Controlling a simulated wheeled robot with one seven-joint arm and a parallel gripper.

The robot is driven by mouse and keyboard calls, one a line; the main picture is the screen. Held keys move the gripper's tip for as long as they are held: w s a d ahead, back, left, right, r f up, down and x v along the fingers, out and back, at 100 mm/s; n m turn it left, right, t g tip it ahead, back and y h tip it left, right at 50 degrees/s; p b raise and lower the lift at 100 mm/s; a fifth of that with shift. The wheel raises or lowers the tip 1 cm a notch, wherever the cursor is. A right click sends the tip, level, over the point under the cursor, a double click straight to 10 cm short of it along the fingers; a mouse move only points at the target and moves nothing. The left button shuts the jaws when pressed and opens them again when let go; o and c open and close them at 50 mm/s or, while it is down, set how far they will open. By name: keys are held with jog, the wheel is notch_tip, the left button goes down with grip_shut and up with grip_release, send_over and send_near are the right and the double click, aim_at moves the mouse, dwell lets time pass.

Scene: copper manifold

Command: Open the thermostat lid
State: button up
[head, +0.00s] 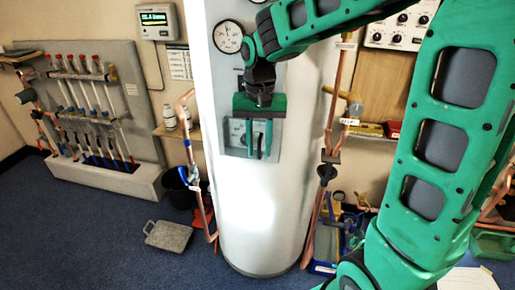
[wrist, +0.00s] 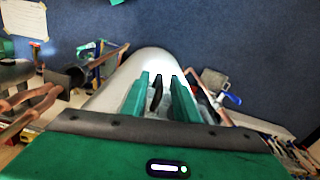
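The thermostat (head: 235,133) is a grey box with a pale face on the front of the white cylinder. Its right part is covered by my gripper (head: 258,152), which hangs right in front of it with two green fingers apart. Whether its lid stands shut or ajar cannot be told. In the wrist view my gripper (wrist: 159,82) is open, its fingers pointing down along the cylinder. A narrow dark piece (wrist: 156,96) shows between the fingers; I cannot tell if it is part of the lid or if either finger touches it.
The white cylinder (head: 258,210) stands on blue carpet. A round gauge (head: 228,37) is above the thermostat. Copper pipes with valves run on the left (head: 191,160) and right (head: 334,110). A grey pipe panel (head: 130,110) stands far left. The carpet at front left is clear.

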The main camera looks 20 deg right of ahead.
jog(key=shift+f, duration=0.5)
grip_shut()
